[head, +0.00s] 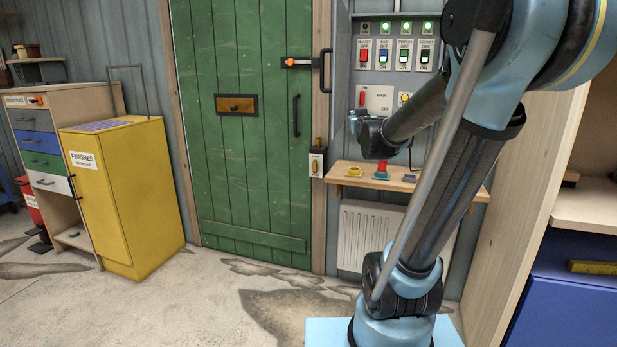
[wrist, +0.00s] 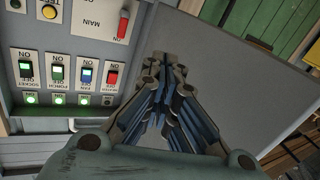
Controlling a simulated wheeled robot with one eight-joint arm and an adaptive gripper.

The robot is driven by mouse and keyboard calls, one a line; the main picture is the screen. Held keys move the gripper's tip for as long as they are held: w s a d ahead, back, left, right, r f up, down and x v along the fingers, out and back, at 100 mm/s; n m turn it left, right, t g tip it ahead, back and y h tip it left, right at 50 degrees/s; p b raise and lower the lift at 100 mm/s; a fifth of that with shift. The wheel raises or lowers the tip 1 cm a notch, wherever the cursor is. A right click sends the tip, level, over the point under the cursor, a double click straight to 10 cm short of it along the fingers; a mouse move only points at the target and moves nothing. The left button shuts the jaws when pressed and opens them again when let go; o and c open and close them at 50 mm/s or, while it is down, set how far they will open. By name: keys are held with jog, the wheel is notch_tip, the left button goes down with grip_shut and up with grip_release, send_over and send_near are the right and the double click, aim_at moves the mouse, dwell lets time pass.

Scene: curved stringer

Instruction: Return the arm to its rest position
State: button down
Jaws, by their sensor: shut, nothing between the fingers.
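My gripper (wrist: 165,68) shows in the wrist view with its fingers brought together and nothing between them. In the head view my arm rises on the right, bends at the top and reaches back down to the left. Its wrist end hangs in front of the switch panel (head: 375,75), above a small wooden shelf (head: 428,183). The fingers are small and hard to make out there. In the wrist view the switch panel (wrist: 45,75) appears upside down at the left, apart from the fingers.
A green door (head: 245,150) stands left of the panel. A yellow cabinet (head: 135,200) and a drawer unit (head: 35,110) stand at the left. A radiator (head: 362,232) is below the shelf. A wooden upright (head: 530,200) and blue cabinet (head: 570,300) are close on the right. The floor before the door is clear.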

jog(key=s+d+f+g, duration=0.1)
jog(key=s+f+g, duration=0.6)
jog(key=s+f, duration=0.8)
jog(key=s+d+f+m+g+h, duration=0.1)
jog(key=s+f+g, duration=0.7)
jog(key=s+f, duration=0.7)
jog(key=s, duration=0.7)
jog(key=shift+d+m+g, duration=0.3)
jog(key=shift+d, duration=0.05)
